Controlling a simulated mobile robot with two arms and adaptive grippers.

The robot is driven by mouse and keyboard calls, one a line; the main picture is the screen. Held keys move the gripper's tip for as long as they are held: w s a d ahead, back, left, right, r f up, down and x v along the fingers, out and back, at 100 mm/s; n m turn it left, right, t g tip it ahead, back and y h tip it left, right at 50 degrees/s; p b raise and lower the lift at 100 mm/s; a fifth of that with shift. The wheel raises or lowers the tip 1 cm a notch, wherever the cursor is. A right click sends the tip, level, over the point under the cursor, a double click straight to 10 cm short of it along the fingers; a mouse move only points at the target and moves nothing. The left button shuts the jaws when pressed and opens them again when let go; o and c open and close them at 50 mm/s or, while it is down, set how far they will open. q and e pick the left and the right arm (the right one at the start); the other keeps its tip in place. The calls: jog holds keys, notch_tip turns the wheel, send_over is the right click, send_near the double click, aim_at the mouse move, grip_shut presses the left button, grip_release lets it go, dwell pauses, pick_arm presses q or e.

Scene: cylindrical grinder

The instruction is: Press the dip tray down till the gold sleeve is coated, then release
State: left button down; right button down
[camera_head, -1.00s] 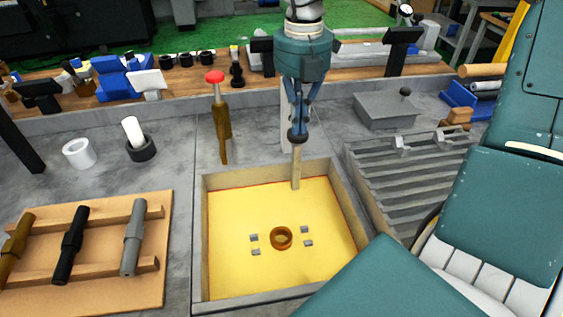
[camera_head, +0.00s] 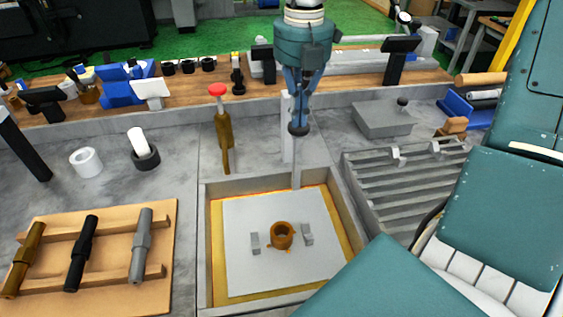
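The dip tray (camera_head: 245,215) is a pale grey plate lying above the yellow liquid (camera_head: 219,285) in a square basin. The gold sleeve (camera_head: 282,236), a brownish-gold ring, stands at its middle between two small grey blocks, with brown-gold marks on the plate around it. A thin grey post (camera_head: 296,176) rises at the tray's back edge to a dark round knob. My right gripper (camera_head: 299,128) points down with its fingertips together at the knob. I cannot tell whether it grips the knob or only touches it. My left gripper is not in view.
A ribbed grey drain rack (camera_head: 405,180) is right of the basin. A red-topped brass lever (camera_head: 222,125) stands behind left. A wooden board (camera_head: 105,290) with several shafts lies at left. A white ring (camera_head: 86,162) sits on the grey bench.

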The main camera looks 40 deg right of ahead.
notch_tip(320, 180, up, 11)
jog(key=p, duration=0.7)
dwell(1.1)
jog(key=shift+f, duration=0.15)
dwell(0.4)
